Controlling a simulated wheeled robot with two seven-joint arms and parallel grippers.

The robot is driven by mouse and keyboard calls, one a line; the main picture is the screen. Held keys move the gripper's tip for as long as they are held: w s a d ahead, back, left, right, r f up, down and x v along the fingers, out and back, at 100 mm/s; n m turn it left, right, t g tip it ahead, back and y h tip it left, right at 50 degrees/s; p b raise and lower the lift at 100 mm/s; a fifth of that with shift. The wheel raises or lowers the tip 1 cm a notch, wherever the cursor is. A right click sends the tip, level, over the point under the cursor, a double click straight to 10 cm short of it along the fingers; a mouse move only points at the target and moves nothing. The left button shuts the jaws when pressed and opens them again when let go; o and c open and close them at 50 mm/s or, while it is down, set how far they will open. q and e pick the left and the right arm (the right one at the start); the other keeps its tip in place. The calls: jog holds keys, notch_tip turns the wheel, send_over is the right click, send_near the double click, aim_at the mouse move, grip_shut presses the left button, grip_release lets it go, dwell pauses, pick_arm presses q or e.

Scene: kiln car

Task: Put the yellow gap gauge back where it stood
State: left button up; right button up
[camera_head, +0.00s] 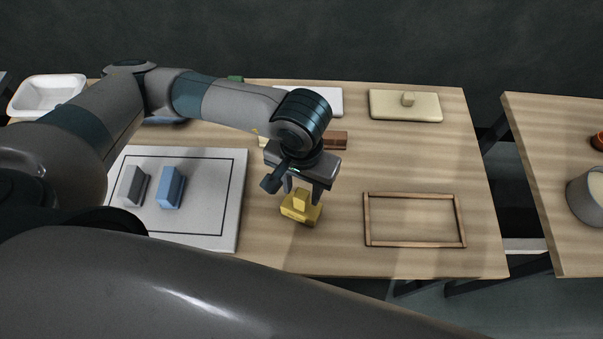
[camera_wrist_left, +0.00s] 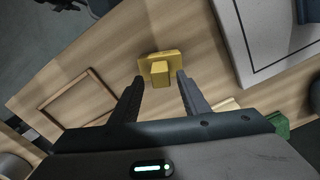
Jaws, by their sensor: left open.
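The yellow gap gauge (camera_head: 301,211) stands on the wooden table, between the grey board and the wooden frame. It has a wide base and a smaller raised block on top. My left gripper (camera_head: 301,188) is above it, with its fingers pointing down. In the left wrist view the gauge (camera_wrist_left: 160,67) lies just beyond and between the two fingertips (camera_wrist_left: 158,76), which are apart with nothing between them. Whether the fingertips reach down beside the gauge's raised block, I cannot tell. My right gripper is not in view.
A grey board (camera_head: 232,211) with a dark outline bears a grey block (camera_head: 132,187) and a blue block (camera_head: 170,187). An empty wooden frame (camera_head: 414,246) lies to the right. A cream plate with a knob (camera_head: 405,106) lies behind. A second table (camera_head: 560,190) stands right, across a gap.

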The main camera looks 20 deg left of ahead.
pick_arm(q)
notch_tip(320, 180, up, 7)
jog(key=shift+b, duration=0.65)
jog(key=shift+a, duration=0.1)
